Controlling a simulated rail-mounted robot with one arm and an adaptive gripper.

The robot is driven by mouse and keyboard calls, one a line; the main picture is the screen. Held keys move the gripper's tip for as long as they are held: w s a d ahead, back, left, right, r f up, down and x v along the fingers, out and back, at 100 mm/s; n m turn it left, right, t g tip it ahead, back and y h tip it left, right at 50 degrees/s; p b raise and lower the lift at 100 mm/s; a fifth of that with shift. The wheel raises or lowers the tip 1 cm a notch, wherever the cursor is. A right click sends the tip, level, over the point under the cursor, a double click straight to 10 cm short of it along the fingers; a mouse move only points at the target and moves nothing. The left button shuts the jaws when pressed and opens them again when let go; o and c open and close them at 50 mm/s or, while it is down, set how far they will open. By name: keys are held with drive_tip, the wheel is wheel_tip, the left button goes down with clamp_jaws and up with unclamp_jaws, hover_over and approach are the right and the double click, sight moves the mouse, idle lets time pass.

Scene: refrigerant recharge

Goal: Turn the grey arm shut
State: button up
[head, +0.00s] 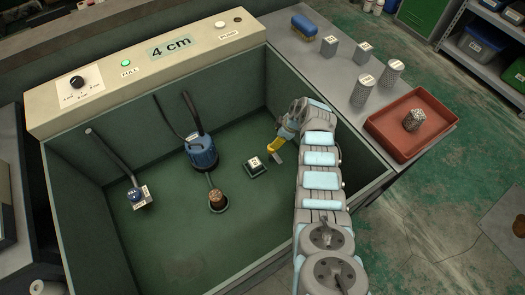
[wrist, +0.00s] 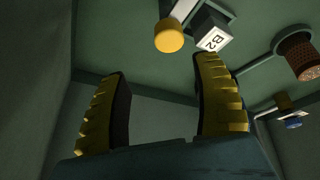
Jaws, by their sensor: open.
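A dark block with a white B2 label (wrist: 212,40) shows at the top of the wrist view. In the head view a labelled block (head: 254,163) stands on the tank floor. Beside the B2 block, a yellow round piece (wrist: 169,37) sits by a pale grey bar (wrist: 183,10), cut off by the frame edge. I cannot tell surely whether this bar is the grey arm. My gripper (wrist: 160,85) is open and empty, its yellow fingers apart, with the B2 block beyond the right fingertip. In the head view my gripper (head: 275,150) is down inside the tank, right of the block.
The green tank walls (head: 110,165) enclose my gripper. A blue pump (head: 202,152), a brown strainer (head: 217,200) and a blue-topped fitting (head: 137,196) stand left of it. The control panel (head: 150,65) reads 4 cm. A red tray (head: 440,137) lies on the right bench.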

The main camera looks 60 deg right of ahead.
sight(275, 154)
drive_tip(key=shift+y, duration=0.6)
drive_tip(key=shift+w+a+f+b, duration=0.1)
drive_tip(key=shift+a+f+b, duration=0.1)
drive_tip(key=shift+f+b, duration=0.4)
drive_tip(key=shift+a+f+b, duration=0.15)
drive_tip(key=shift+f+b, duration=0.2)
drive_tip(key=shift+f, duration=0.5)
drive_tip(key=shift+w+a+f+b, duration=0.1)
drive_tip(key=shift+a+f+b, duration=0.1)
drive_tip(key=shift+f+b, duration=0.4)
drive_tip(key=shift+b+x, duration=1.3)
drive_tip(key=shift+x, duration=0.4)
clamp_jaws()
drive_tip(key=shift+s, duration=0.1)
